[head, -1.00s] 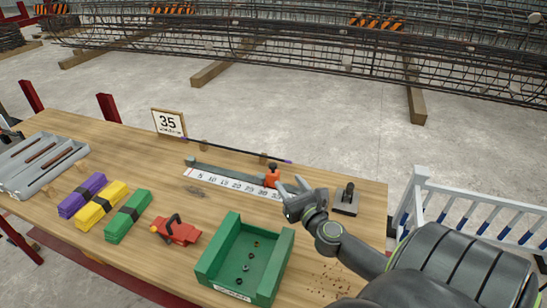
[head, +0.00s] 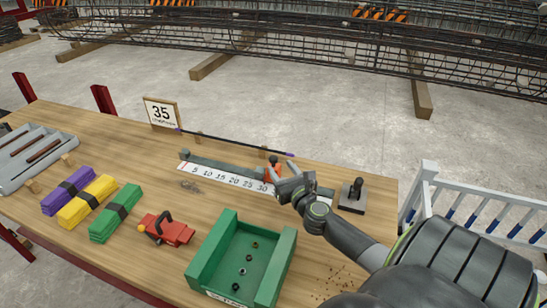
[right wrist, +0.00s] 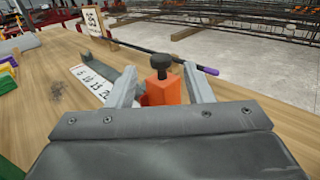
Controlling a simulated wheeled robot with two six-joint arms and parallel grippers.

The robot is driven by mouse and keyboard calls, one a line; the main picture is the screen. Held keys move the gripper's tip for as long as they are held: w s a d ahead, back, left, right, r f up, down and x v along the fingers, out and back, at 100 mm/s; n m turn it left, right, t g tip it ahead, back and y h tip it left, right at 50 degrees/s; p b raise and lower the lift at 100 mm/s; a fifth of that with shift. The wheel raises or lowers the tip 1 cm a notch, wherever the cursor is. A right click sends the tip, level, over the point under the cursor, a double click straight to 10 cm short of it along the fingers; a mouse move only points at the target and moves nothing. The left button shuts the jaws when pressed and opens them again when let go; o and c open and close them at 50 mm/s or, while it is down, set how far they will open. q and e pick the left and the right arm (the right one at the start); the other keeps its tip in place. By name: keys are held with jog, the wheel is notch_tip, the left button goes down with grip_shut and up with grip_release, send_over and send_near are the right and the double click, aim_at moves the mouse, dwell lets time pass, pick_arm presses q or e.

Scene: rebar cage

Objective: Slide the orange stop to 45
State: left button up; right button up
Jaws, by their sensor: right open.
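The orange stop (head: 272,172) with a black knob sits on the rail beside a white number scale (head: 222,178), near the right of the visible numbers, just past 30. My right gripper (head: 285,180) is open at the stop in the head view and partly covers it. In the right wrist view the orange stop (right wrist: 163,88) stands between the two open fingers (right wrist: 163,90). I cannot tell whether either finger touches it. The scale's numbers to the right are hidden behind my gripper. My left gripper is not in view.
A thin dark rod (head: 235,143) lies behind the rail. A black-handled tool (head: 354,195) is right of the gripper. A green bin (head: 219,247), red tool (head: 166,230) and colored bundles (head: 92,202) are in front.

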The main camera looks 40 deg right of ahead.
aim_at(276, 160)
jog(key=x, duration=0.6)
jog(key=shift+w, duration=0.2)
grip_shut()
